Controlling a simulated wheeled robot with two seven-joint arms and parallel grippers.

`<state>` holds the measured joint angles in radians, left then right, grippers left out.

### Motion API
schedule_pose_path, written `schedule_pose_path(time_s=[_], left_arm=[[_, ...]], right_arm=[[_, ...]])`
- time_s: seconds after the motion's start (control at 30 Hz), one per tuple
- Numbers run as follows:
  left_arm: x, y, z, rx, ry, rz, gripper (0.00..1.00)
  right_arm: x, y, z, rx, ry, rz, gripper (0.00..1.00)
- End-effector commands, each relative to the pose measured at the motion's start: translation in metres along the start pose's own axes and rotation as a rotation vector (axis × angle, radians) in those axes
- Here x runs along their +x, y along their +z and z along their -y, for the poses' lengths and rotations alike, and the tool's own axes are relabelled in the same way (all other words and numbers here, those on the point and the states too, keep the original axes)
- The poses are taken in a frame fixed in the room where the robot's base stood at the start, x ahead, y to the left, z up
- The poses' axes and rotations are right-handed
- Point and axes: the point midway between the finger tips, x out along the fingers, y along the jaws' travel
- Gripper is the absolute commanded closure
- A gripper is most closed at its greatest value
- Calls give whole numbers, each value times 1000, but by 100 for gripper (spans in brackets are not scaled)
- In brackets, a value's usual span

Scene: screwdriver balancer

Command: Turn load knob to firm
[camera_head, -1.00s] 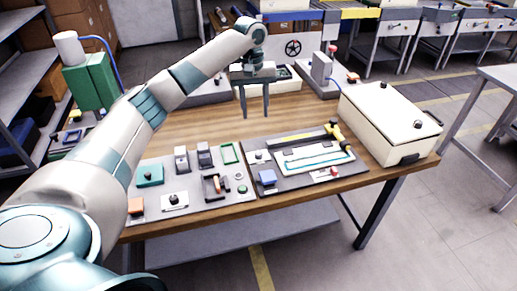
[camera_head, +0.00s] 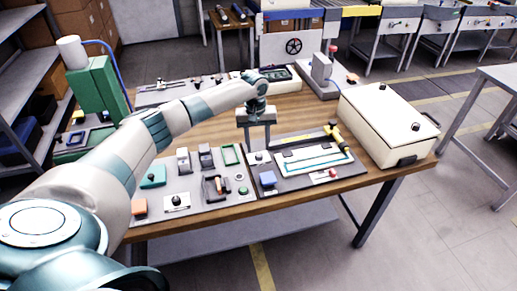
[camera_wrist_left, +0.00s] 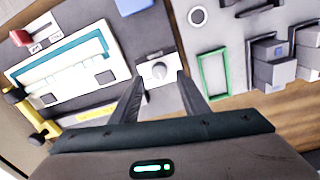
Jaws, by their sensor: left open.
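My left gripper (camera_head: 258,147) is open and points down over the left back corner of the dark panel with the blue strip. A small round knob (camera_head: 258,156) on a light plate sits there, just below the fingertips. I see no contact between fingers and knob. The knob's setting cannot be read. My right gripper is not in view.
A green frame (camera_wrist_left: 213,75) and grey blocks (camera_wrist_left: 272,62) stand on the neighbouring panel. A cream box (camera_head: 385,125) stands at the right. Bare wood lies behind the panels.

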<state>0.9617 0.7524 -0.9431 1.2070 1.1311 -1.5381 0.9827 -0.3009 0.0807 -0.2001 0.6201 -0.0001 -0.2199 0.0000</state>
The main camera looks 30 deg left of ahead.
Motion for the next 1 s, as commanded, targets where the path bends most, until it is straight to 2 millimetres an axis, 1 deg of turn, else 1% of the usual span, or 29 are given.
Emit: schedule_pose_path(time_s=[0.1,0.3,0.43,0.67,0.7,0.77,0.8,0.87,1.0], left_arm=[[16,1,0,1,-1,2,59],[33,0,0,0,0,0,59],[37,0,0,1,0,0,59],[37,0,0,1,0,0,59],[37,0,0,1,0,0,63],[37,0,0,1,0,0,78],[37,0,0,1,0,0,87],[37,0,0,1,0,0,100],[37,0,0,2,0,0,100]], right_arm=[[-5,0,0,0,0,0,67],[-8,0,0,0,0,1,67],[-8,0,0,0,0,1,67],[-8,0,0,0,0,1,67],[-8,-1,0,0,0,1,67],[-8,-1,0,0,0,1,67],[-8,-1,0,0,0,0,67],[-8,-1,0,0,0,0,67],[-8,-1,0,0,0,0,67]])
